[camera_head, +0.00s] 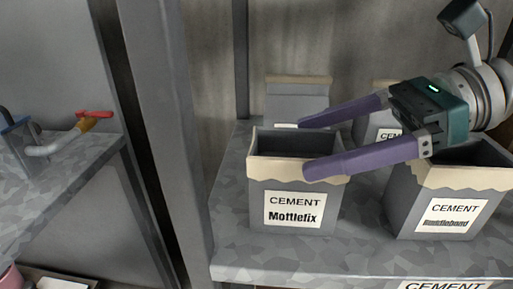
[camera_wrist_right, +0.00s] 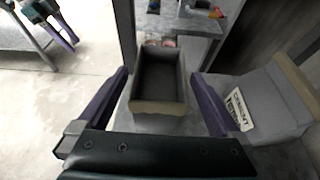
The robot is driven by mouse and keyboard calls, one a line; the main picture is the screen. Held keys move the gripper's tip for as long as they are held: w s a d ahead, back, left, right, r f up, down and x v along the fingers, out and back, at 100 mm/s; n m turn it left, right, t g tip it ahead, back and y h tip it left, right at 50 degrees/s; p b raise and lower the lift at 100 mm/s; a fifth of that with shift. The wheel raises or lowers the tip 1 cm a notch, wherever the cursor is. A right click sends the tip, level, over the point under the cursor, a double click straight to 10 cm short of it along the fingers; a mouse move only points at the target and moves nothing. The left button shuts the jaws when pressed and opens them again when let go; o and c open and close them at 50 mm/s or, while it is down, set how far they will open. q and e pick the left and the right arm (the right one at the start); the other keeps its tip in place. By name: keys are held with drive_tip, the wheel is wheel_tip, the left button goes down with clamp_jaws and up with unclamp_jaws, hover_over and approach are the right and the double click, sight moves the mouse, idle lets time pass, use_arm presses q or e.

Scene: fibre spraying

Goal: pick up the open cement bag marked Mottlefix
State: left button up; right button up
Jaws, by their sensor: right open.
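The open grey cement bag marked Mottlefix (camera_head: 262,210) stands upright on a grey shelf (camera_head: 300,262) in the head view, its mouth facing up. My right gripper (camera_head: 305,147) is open. Its two purple fingers reach in from the right at the bag's rim, the nearer one overlapping the front right corner. In the right wrist view the open bag (camera_wrist_right: 158,107) lies between and ahead of the spread fingers. I cannot tell whether they touch it. My left gripper (camera_wrist_right: 62,30) shows small at the top left of the wrist view, its opening unclear.
A second open cement bag (camera_head: 410,205) with a hard-to-read label stands to the right. A closed cement bag (camera_head: 297,98) stands behind, with another (camera_head: 372,128) partly hidden by my gripper. A grey post (camera_head: 170,130) borders the shelf's left side. A red-handled tool (camera_head: 75,130) lies further left.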

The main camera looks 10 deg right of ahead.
sight(297, 145)
drive_tip(key=x, duration=0.3)
drive_tip(key=shift+a+f, duration=0.1)
drive_tip(key=c, duration=1.6)
